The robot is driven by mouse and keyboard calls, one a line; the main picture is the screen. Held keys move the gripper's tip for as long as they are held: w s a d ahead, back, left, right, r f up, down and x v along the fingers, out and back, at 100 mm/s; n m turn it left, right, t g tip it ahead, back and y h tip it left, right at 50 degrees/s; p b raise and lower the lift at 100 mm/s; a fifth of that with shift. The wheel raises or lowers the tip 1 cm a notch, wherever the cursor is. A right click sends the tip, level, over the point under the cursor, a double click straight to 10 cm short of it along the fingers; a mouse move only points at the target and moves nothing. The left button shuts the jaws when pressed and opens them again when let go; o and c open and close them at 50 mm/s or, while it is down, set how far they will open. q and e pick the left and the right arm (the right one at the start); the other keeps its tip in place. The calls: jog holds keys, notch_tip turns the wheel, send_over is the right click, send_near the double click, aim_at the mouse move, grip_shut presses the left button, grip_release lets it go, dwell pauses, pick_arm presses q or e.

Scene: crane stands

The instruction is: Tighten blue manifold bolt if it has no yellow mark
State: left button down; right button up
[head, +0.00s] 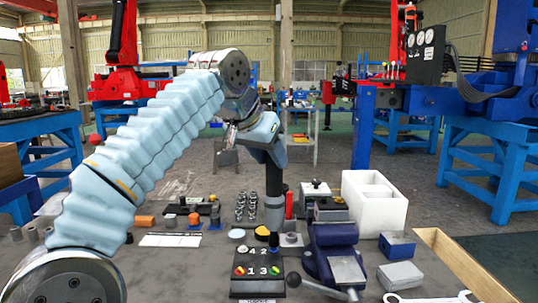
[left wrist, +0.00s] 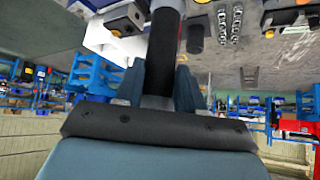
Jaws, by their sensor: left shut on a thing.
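My left gripper (head: 268,150) is shut around the upper part of a dark upright rod-like tool (head: 273,180). In the left wrist view the black shaft (left wrist: 163,50) stands between the two fingers. Lower down, a grey cylinder shows against the tool. A dark manifold block (head: 257,287) stands on the table below, marked 4 and 2 above 1 and 3. Small red, yellow and green spots show beside 1 and 3. Whether the tool's lower end touches the block is unclear. My right gripper is out of view.
A blue vise (head: 333,236) with a handle stands right of the block. A white open box (head: 374,200), blue-grey blocks (head: 399,275) and a wrench (head: 430,298) lie further right.

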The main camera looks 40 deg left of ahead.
pick_arm(q)
jog(key=shift+f+b, duration=0.45)
jog(key=shift+f, duration=0.1)
jog(key=shift+f+p, duration=0.15)
jog(key=shift+p, duration=0.5)
dwell(3.8)
